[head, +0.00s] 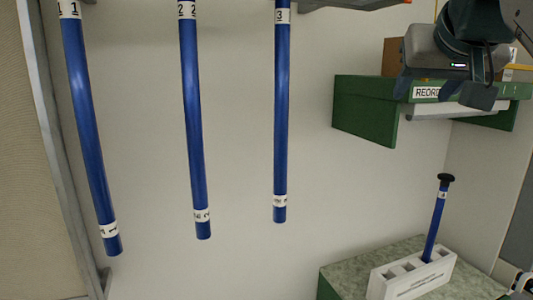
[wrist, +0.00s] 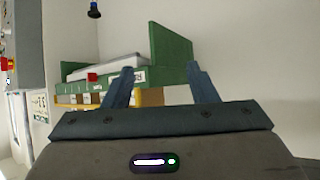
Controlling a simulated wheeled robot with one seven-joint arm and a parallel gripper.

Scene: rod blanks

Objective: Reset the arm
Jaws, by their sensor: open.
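My gripper (wrist: 160,88) shows in the wrist view with its two fingers spread apart and nothing between them. A green shelf lies beyond the fingers in that view. In the head view my arm's end is at the upper right, in front of the green shelf (head: 362,115) labelled "REORD", the rest of the word being hidden. Three blue rods hang along the wall at left and centre: rod 1 (head: 88,135), rod 2 (head: 193,120) and rod 3 (head: 281,115).
A short blue rod with a black knob (head: 436,222) stands in a white block with square holes (head: 388,282) on a green-sided stand (head: 335,272) at lower right. The wall area between rod 3 and the stand is clear.

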